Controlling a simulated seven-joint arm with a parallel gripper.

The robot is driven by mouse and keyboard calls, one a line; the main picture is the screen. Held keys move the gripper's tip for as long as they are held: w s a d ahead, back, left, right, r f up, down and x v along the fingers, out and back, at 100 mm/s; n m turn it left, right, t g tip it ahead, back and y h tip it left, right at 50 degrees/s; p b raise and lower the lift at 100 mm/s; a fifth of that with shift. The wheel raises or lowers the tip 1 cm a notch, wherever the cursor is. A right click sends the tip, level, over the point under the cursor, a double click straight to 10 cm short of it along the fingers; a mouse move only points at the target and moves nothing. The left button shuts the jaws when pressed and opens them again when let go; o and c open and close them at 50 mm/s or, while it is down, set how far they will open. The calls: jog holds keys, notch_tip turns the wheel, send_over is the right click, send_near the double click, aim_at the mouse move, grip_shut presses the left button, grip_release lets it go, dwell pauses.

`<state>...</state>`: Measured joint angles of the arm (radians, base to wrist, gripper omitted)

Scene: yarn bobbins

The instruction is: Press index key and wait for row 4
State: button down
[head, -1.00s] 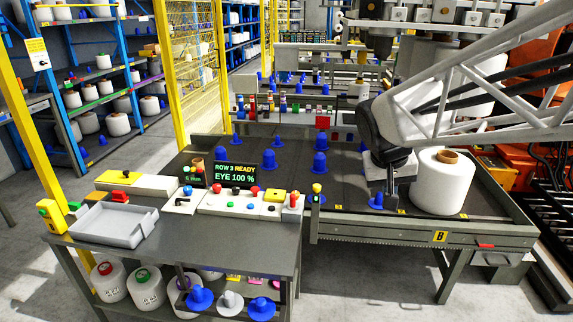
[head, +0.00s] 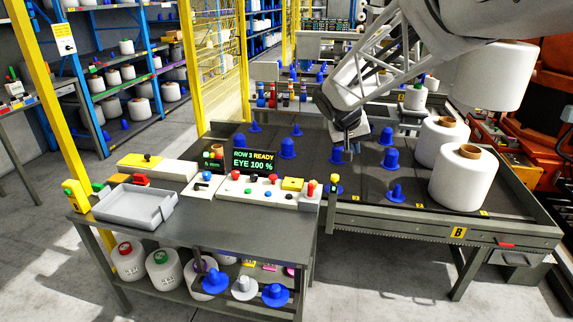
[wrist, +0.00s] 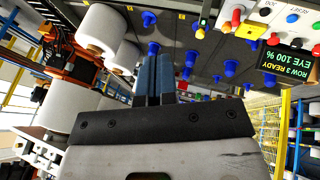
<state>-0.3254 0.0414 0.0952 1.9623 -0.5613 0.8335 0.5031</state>
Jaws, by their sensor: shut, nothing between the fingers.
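The control panel (head: 262,196) stands on the grey table, with red, blue, green, black and yellow controls. Its key labels are too small to read in the head view, so I cannot tell which is the index key. The display (head: 254,160) reads "ROW 3 READY" and "EYE 100 %"; it shows upside down in the wrist view (wrist: 288,65). My gripper (head: 348,157) is over the dark creel bed, to the right of the panel and apart from it. In the wrist view its blue-grey fingers (wrist: 156,62) are together and empty.
Blue pegs (head: 391,158) stand on the bed around my gripper. White bobbins (head: 462,184) stand at the bed's right. A signal post (head: 334,186) stands between panel and bed. A grey tray (head: 136,206) lies left of the panel. A yellow post (head: 69,110) rises at the left.

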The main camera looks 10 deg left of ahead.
jog(key=w+a+f+n+t, duration=0.1)
jog(key=w+a+f, duration=0.4)
jog(key=w+a, duration=0.55)
jog(key=n+t, duration=0.3)
send_over(247, 190)
notch_tip(247, 190, down, 20)
jog(key=shift+r+y, duration=0.15)
jog(key=shift+y, duration=0.15)
jog(key=shift+f, duration=4.4)
